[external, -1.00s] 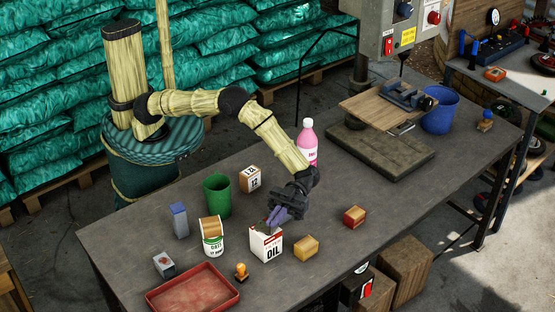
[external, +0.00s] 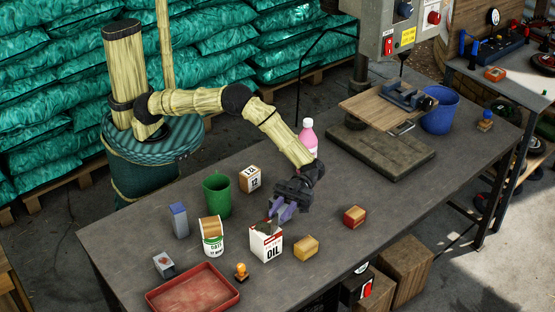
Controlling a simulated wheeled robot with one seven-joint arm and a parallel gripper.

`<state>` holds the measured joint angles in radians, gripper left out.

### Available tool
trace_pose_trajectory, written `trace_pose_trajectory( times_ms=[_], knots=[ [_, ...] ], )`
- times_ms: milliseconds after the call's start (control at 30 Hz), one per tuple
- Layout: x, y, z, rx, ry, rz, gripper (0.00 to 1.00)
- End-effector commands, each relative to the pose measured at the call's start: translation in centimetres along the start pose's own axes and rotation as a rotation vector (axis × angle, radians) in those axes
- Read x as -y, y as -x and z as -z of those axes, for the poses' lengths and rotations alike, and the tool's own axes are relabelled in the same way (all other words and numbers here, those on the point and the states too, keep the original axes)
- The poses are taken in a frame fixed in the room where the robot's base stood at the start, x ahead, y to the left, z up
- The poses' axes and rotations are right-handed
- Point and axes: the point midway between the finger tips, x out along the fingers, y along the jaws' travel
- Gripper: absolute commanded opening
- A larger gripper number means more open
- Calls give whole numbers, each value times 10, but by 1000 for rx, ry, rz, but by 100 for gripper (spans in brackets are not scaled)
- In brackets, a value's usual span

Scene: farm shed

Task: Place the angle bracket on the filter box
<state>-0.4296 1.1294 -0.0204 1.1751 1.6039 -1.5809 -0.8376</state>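The filter box appears to be the white and red box marked OIL (external: 266,249), standing upright on the table. A small grey-green piece (external: 266,228) shows at its top and looks like the angle bracket, though its shape is too small to make out. My gripper (external: 279,213), with purple fingers, is just above the box, pointing down at its top. The fingers stand apart with nothing visible between them. I cannot tell whether a fingertip still touches the piece.
A yellow-brown box (external: 306,248) stands close right of the OIL box. A can (external: 212,243), a green cup (external: 217,194) and a box marked 12 (external: 250,179) stand left and behind. A red tray (external: 193,291) lies front left. The table's right front is mostly clear.

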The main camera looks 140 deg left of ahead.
Motion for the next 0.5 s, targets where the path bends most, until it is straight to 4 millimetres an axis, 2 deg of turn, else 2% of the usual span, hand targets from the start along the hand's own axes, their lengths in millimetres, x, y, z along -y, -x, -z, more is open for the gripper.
trace_pose_trajectory(
  times_ms=[100,300,500],
  knots=[
    [1,26,0,2,-1,3,24],
    [0,63,0,1,0,2,24],
    [0,83,0,1,0,0,24]
  ],
)
